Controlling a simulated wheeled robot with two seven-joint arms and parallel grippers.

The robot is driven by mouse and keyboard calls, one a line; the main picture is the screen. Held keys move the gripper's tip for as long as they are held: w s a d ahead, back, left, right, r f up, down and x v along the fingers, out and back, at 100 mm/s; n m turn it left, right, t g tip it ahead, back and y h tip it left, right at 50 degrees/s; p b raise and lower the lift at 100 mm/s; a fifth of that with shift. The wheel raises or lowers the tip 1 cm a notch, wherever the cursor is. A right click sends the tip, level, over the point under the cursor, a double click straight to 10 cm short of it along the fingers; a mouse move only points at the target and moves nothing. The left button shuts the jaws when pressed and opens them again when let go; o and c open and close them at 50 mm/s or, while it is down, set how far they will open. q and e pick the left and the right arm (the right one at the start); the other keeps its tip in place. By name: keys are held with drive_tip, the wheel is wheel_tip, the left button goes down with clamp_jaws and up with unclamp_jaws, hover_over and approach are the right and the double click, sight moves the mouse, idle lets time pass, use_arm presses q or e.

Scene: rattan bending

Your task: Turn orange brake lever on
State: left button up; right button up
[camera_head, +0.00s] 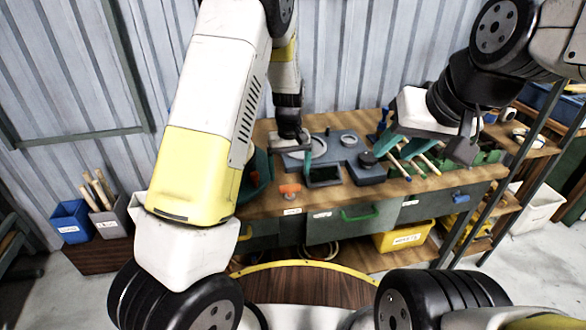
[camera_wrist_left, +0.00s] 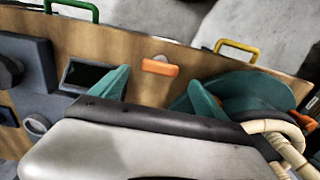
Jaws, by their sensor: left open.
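The orange brake lever (camera_head: 289,188) sits near the front edge of the wooden workbench, left of a small dark screen. It also shows in the left wrist view (camera_wrist_left: 160,69), lying sideways beyond my fingertips. My left gripper (camera_head: 293,160) is behind the lever in the head view. In the left wrist view my left gripper (camera_wrist_left: 158,80) is open and empty, its two teal fingers spread with the lever between and past them; I see no contact. My right gripper (camera_head: 400,146) hangs over the right part of the bench, and its finger opening is unclear.
The workbench (camera_head: 268,206) carries a blue-grey fixture (camera_head: 365,172) right of the lever and a teal round thing (camera_wrist_left: 258,88) on its other side. Green (camera_head: 359,215) and yellow (camera_wrist_left: 237,46) drawer handles stick out in front. Sticks lie under my right gripper.

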sight(290, 186)
use_arm(q)
wheel_tip(290, 186, down, 5)
drive_tip(key=shift+f, duration=0.1)
idle(0.3)
drive_tip(key=c, duration=1.4)
